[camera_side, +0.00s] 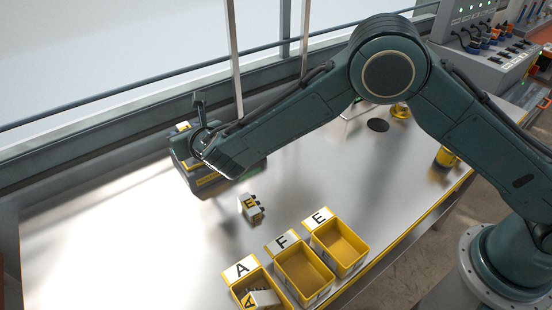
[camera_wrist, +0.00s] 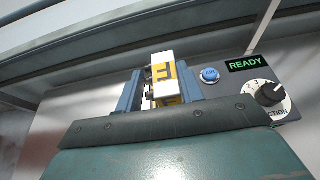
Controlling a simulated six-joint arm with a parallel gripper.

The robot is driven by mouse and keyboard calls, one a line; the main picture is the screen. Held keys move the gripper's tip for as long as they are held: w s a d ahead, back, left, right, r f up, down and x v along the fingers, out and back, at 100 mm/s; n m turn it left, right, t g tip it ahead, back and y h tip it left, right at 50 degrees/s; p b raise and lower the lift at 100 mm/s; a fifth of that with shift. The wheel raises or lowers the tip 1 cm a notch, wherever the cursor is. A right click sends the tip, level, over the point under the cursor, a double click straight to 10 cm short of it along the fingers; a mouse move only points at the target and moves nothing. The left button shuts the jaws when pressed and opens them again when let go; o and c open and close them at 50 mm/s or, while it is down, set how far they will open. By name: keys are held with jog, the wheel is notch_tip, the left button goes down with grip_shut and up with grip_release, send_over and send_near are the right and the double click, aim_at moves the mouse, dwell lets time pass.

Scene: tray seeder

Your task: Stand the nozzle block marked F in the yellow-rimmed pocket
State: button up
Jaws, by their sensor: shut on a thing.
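My gripper (camera_wrist: 160,88) is shut on a white and yellow nozzle block (camera_wrist: 163,59). The block sits between the two jaws, and its dark letter appears to be an F, turned in the wrist view. In the side view only a small bit of the block (camera_side: 183,126) shows beyond my wrist. My gripper is over the dark seeder machine (camera_side: 211,186) at the back left of the bench. I cannot tell whether the block touches the machine.
Yellow bins marked A (camera_side: 242,285), F (camera_side: 283,252) and E (camera_side: 318,228) stand at the front. A block lies in bin A. A block marked E (camera_side: 251,207) is on the bench. The wrist view shows a blue button (camera_wrist: 210,75), a READY display (camera_wrist: 244,64) and a dial (camera_wrist: 271,95).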

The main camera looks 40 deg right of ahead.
aim_at(195, 161)
jog(key=shift+f, duration=2.6)
jog(key=shift+f, duration=0.25)
jog(key=o, duration=1.2)
jog(key=shift+s, duration=0.15)
